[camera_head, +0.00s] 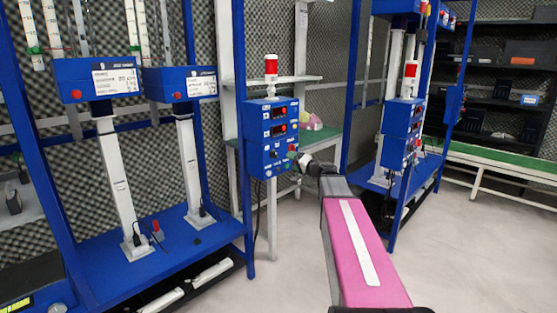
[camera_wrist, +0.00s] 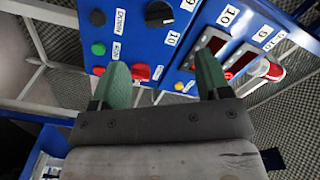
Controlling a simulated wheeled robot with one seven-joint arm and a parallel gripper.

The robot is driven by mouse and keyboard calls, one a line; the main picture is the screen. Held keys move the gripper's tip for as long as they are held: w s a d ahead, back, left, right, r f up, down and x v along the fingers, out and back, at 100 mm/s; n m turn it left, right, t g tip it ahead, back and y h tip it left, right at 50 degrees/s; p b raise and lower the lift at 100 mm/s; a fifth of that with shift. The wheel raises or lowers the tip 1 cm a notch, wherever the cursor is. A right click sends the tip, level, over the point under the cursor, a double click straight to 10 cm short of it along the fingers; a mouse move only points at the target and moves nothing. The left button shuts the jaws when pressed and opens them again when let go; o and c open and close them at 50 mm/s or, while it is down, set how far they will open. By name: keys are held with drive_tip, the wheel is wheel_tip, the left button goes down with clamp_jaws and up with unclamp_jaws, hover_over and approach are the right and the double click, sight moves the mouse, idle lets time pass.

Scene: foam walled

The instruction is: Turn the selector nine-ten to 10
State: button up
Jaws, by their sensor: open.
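In the head view my gripper (camera_head: 300,162) is at the box's lower right; contact cannot be told.
Red displays (camera_wrist: 240,62) and a red-white beacon (camera_wrist: 268,70) are to the right. A second blue frame (camera_head: 402,125) stands right. Floor (camera_head: 455,235) at right is clear.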

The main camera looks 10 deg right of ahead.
sight(277, 156)
drive_tip(key=x, duration=1)
drive_tip(key=shift+w+a, duration=0.15)
drive_tip(key=shift+w, duration=0.1)
drive_tip(key=c, duration=0.9)
